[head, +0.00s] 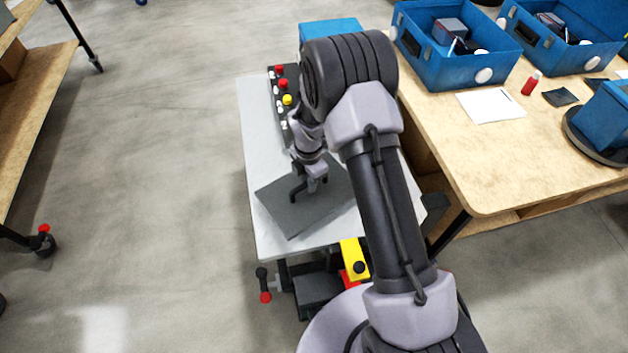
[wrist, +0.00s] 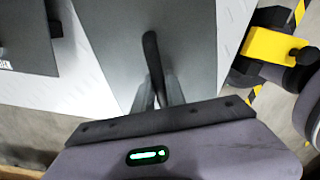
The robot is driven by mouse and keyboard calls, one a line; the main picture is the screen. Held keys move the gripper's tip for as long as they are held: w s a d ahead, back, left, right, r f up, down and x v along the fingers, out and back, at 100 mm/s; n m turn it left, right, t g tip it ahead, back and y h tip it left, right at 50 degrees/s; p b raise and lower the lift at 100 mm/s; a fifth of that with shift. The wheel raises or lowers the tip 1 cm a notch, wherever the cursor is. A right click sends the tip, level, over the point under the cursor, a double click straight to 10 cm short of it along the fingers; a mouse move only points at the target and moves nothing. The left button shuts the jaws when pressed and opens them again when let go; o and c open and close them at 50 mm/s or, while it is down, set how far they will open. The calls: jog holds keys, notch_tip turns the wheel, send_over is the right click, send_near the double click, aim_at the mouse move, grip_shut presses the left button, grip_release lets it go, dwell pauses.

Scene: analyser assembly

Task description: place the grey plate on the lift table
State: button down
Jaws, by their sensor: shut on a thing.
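The grey plate (head: 295,213) is a flat dark grey sheet with a dark curved handle on top. It is at the front part of the white-topped lift table (head: 254,150), turned at an angle to the table's edges. My gripper (head: 315,184) is above the plate and shut on its handle. In the wrist view my gripper (wrist: 163,98) closes around the lower end of the handle, with the plate (wrist: 112,35) beneath. I cannot tell whether the plate touches the table top (wrist: 75,88) or hangs just above it. My arm hides the plate's right side.
A control box (head: 281,88) with red and yellow buttons lies at the table's back. A wooden workbench (head: 462,150) with blue bins (head: 450,70) stands close on the right. A yellow part (head: 352,252) sits at the table's front edge.

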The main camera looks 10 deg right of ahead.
notch_tip(320, 180, down, 4)
jog(key=shift+f+b, duration=0.2)
jog(key=shift+b, duration=0.6)
jog(key=shift+f, duration=0.1)
jog(key=c, duration=1.4)
grip_release()
jog(key=shift+o, duration=0.2)
